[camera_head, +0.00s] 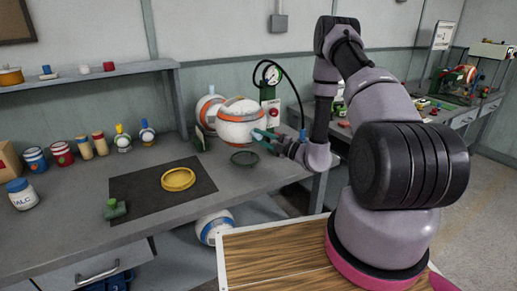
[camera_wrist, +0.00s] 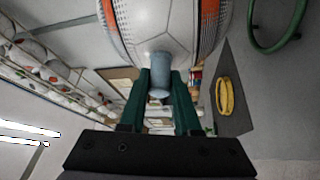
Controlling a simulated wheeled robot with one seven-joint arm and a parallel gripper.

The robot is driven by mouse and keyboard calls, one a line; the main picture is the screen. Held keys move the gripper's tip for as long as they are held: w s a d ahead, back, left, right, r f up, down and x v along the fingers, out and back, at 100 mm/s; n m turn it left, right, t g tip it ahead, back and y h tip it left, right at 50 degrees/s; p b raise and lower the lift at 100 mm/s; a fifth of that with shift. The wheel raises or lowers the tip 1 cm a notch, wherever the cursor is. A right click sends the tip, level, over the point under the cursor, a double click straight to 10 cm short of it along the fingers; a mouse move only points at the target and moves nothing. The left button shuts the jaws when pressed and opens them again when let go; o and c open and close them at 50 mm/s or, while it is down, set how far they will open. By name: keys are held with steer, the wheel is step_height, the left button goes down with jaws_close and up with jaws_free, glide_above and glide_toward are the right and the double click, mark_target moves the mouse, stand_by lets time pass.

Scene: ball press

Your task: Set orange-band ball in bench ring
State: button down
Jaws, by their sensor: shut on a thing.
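The orange-band ball (camera_head: 238,126), white with orange panels, is at my gripper (camera_head: 265,136) over the back of the bench. It fills the top of the wrist view (camera_wrist: 155,22). There my gripper's green fingers (camera_wrist: 160,88) are shut on a grey-blue stub (camera_wrist: 160,62) against the ball. In the head view the ball appears raised above the bench top. A dark green ring (camera_head: 244,158) lies on the bench just below it in the picture. A yellow ring (camera_head: 178,179) lies on the dark mat (camera_head: 140,186). I cannot tell which is the bench ring.
Another white-and-orange ball (camera_head: 207,105) stands behind. A gauge post (camera_head: 269,100) with a black hose stands to the right. Jars, bottles and a green-topped item (camera_head: 115,209) occupy the left. A blue-band ball (camera_head: 214,226) is below the bench. The mat's right side is clear.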

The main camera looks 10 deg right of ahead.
steer(key=shift+f, duration=2.1)
steer(key=shift+f, duration=0.45)
steer(key=c, duration=0.6)
jaws_free()
